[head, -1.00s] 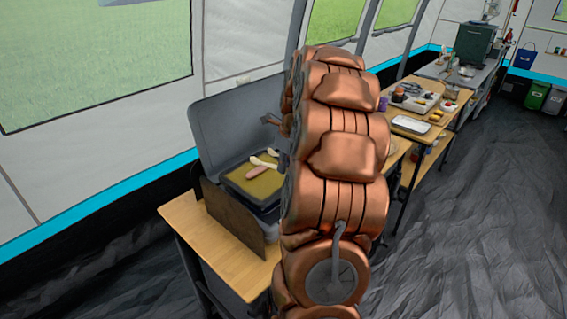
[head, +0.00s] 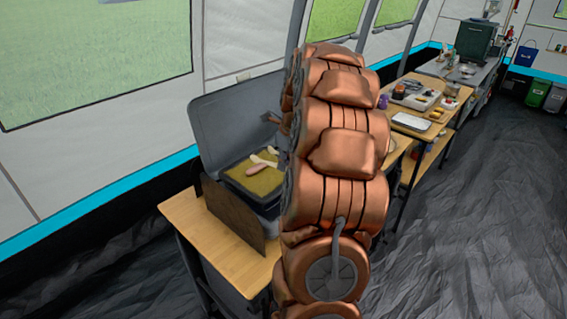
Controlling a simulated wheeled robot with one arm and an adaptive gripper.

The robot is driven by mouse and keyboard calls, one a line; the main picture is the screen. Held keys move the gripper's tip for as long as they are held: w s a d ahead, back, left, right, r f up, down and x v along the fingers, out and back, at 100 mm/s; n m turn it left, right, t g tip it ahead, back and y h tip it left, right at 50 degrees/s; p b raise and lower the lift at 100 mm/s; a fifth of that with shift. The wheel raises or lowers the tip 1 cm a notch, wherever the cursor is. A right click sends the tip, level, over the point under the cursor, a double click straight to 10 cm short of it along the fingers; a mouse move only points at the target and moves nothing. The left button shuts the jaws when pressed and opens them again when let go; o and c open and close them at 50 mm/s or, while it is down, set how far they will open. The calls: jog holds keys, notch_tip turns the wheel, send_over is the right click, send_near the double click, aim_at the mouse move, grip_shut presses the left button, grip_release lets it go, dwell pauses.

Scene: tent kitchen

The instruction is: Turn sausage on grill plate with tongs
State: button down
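The grill (head: 222,125) is a grey case with its lid raised, on the near end of the wooden table. Its olive-yellow plate (head: 240,183) lies inside. A pinkish-brown sausage (head: 257,170) lies on the plate. Pale cream pieces (head: 262,160), perhaps the tips of the tongs, are just behind the sausage; I cannot tell whether they touch it. My copper arm hides the grill's right side and most of my gripper. Only a small dark part (head: 277,118), probably of my gripper, shows left of the arm, above the plate. Its fingers and what they hold are hidden.
A brown panel (head: 232,210) stands along the grill's front. The near end of the wooden table (head: 185,212) is bare. Further right stand a purple cup (head: 383,102), a white tray (head: 411,122) and a box with food items. The dark floor at right is clear.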

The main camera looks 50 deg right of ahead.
jog(key=shift+f, duration=0.3)
jog(key=shift+s, duration=0.2)
jog(key=shift+s+a+r+b, duration=0.1)
jog(key=shift+s+r+b, duration=0.05)
jog(key=shift+s+b, duration=0.55)
dwell(1.3)
jog(key=shift+s+b, duration=0.4)
jog(key=shift+s, duration=0.5)
dwell(0.9)
dwell(0.4)
jog(key=w+p+v, duration=0.1)
jog(key=p+v, duration=0.1)
jog(key=v, duration=0.4)
jog(key=shift+r, duration=0.5)
